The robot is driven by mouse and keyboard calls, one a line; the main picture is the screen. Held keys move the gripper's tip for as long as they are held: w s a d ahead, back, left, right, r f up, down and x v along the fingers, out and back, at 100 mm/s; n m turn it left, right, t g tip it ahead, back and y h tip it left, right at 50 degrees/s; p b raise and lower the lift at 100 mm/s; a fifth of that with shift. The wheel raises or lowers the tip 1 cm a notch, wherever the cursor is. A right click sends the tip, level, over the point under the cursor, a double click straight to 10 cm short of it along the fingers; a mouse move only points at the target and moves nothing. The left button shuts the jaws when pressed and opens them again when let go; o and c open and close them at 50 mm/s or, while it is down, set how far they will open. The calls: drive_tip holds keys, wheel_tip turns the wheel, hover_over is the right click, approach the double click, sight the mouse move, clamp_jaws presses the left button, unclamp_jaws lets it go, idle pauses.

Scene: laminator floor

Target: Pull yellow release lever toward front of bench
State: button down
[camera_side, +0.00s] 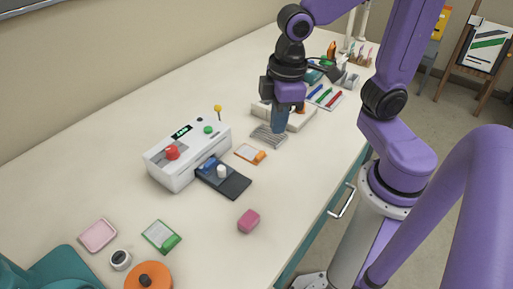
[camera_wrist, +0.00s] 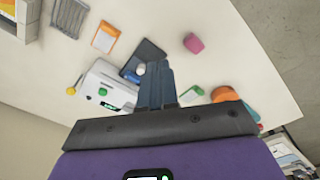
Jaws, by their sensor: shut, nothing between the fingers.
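The yellow release lever (camera_side: 218,109) is a small yellow knob on a thin stem at the back right end of the white laminator (camera_side: 185,158). In the wrist view the yellow knob (camera_wrist: 71,91) shows at the left end of the laminator (camera_wrist: 105,90). My gripper (camera_side: 279,130) is shut and empty, its fingers pointing down above the bench to the right of the lever and clear of it. In the wrist view its closed fingers (camera_wrist: 155,85) overlap the picture of the laminator's right side. The lever's base is hidden behind the laminator in the side view.
The laminator has a red knob (camera_side: 172,152), a green button (camera_side: 208,129) and a dark tray (camera_side: 225,179). An orange-edged card (camera_side: 250,154), a grey ribbed piece (camera_side: 268,137) and a pink block (camera_side: 248,221) lie nearby. The bench front right of the pink block is clear.

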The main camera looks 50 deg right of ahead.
drive_tip(key=s+d+f+n, duration=0.1)
drive_tip(key=s+d+n, duration=0.1)
drive_tip(key=s, duration=0.6)
drive_tip(key=shift+s+d+f+g, duration=0.15)
drive_tip(key=shift+d+f+g, duration=0.2)
drive_tip(key=shift+d, duration=0.25)
drive_tip(key=c, duration=1.7)
unclamp_jaws()
drive_tip(key=shift+s+d+n, duration=0.15)
drive_tip(key=shift+s+n, duration=0.15)
drive_tip(key=shift+s, duration=0.05)
drive_tip(key=o, duration=0.6)
drive_tip(key=shift+c, duration=0.2)
drive_tip(key=shift+o, duration=0.8)
drive_tip(key=w+a+r+n+h, duration=0.1)
drive_tip(key=w+a+r, duration=0.2)
drive_tip(key=w, duration=0.6)
drive_tip(key=shift+a+r, duration=0.15)
drive_tip(key=shift+a, duration=0.95)
drive_tip(key=w+a+r+n+g+h, duration=0.1)
drive_tip(key=w+r+n+g+h, duration=0.15)
drive_tip(key=w, duration=2.25)
drive_tip(key=n+g, duration=0.1)
approach(216, 106)
drive_tip(key=shift+h, duration=0.45)
drive_tip(key=x, duration=1.1)
drive_tip(key=shift+w+a+f, duration=0.1)
drive_tip(key=shift+a, duration=0.2)
